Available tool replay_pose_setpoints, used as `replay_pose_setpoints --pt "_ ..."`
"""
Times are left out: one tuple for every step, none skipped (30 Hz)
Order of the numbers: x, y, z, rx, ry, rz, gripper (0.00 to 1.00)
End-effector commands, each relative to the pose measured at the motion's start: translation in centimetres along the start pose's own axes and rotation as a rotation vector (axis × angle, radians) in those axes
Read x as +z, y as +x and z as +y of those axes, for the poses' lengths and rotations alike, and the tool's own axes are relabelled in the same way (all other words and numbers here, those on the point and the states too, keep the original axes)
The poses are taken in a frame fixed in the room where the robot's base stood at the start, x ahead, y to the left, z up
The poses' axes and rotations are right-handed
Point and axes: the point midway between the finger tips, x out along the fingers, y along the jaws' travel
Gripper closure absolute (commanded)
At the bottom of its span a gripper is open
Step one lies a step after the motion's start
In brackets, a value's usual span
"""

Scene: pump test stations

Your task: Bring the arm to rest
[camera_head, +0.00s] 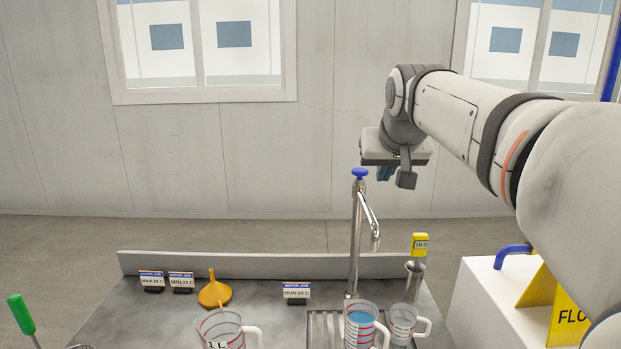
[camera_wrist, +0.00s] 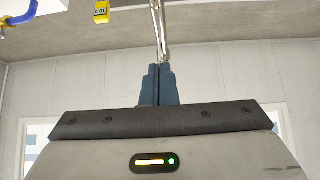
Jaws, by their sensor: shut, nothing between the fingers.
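My arm reaches in from the right in the head view, raised above the bench. My gripper (camera_head: 386,174) hangs at its end, beside the blue-topped tap (camera_head: 359,175) and to its right. In the wrist view the two dark blue fingers (camera_wrist: 158,68) are together with nothing between them. The tap's metal pipe (camera_wrist: 158,25) shows just beyond the fingertips there; I cannot tell the exact gap.
The grey bench (camera_head: 255,285) holds a jug of blue liquid (camera_head: 362,328), two other jugs, an orange funnel (camera_head: 214,292) and small labels. A yellow thermometer (camera_head: 419,243) and a yellow floor sign (camera_head: 568,312) stand at right.

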Motion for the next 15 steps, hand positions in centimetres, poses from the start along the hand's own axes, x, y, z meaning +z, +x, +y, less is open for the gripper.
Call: replay_pose_setpoints --pt "1.1 0.0 0.1 0.001 0.0 -0.017 1.0" --pt "1.7 0.1 0.1 0.001 0.0 -0.027 1.0" --pt "2.6 0.3 0.2 0.001 0.0 -0.042 1.0" --pt "3.4 0.4 0.3 0.002 -0.001 -0.055 1.0" --pt "4.2 0.6 0.3 0.002 -0.001 -0.067 1.0" --pt "5.3 0.7 0.4 0.002 -0.001 -0.084 1.0" --pt "6.2 0.9 0.4 0.002 -0.002 -0.099 1.0" --pt "7.2 1.0 0.5 0.002 -0.002 -0.114 1.0" --pt "8.6 1.2 0.5 0.003 -0.002 -0.135 1.0" --pt "9.8 1.3 0.6 0.003 -0.003 -0.153 1.0" --pt "11.1 1.4 0.6 0.003 -0.003 -0.172 1.0" --pt "13.0 1.6 0.7 0.003 -0.003 -0.201 1.0" --pt "14.7 1.7 0.8 0.003 -0.003 -0.224 1.0" --pt "16.4 1.9 0.8 0.003 -0.003 -0.25 1.0" --pt "19.0 2.0 0.9 0.003 -0.003 -0.285 1.0"
